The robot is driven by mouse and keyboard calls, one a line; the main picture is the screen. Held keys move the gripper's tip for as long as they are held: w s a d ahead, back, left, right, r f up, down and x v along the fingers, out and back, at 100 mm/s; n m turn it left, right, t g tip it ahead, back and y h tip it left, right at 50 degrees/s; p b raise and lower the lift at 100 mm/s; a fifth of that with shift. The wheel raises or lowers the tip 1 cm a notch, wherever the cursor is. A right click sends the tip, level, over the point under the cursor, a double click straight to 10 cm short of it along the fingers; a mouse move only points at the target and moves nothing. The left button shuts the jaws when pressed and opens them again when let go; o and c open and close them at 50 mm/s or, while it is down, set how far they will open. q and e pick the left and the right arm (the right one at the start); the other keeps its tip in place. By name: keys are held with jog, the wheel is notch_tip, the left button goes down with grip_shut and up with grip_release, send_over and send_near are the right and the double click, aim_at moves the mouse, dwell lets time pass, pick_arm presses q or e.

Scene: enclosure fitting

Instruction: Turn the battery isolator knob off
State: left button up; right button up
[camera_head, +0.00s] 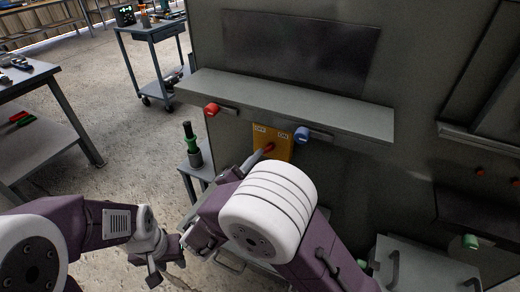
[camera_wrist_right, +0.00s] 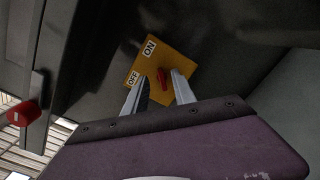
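The isolator knob is a small red lever (camera_wrist_right: 163,78) on a yellow plate (camera_wrist_right: 181,62) marked OFF and ON. In the head view, the plate (camera_head: 285,148) is on the front of the grey cabinet below a shelf, with OFF left and ON right. My right gripper (camera_wrist_right: 160,80) is open, its fingertips on either side of the knob; I cannot tell whether they touch it. In the head view my right arm's white joint hides most of that gripper. My left gripper (camera_head: 168,266) hangs low at the left, apart from the cabinet, and looks open and empty.
A grey shelf (camera_head: 290,103) juts out above the plate. A red knob (camera_head: 211,109) and a blue knob (camera_head: 301,134) are near its underside. A green-and-black item (camera_head: 191,145) stands on a small stand at left. A cart (camera_head: 150,35) and a table (camera_head: 35,75) stand farther left.

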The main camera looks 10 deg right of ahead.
aim_at(267, 152)
jog(key=s+a+f+n+y, duration=0.1)
jog(key=s+a+f, duration=0.1)
jog(key=s+a, duration=0.1)
jog(key=shift+t, duration=0.4)
jog(key=b+x, duration=0.1)
jog(key=x, duration=0.8)
jog(key=shift+w+d+r, duration=0.15)
jog(key=shift+w+r, duration=0.05)
jog(key=shift+w, duration=0.2)
grip_shut()
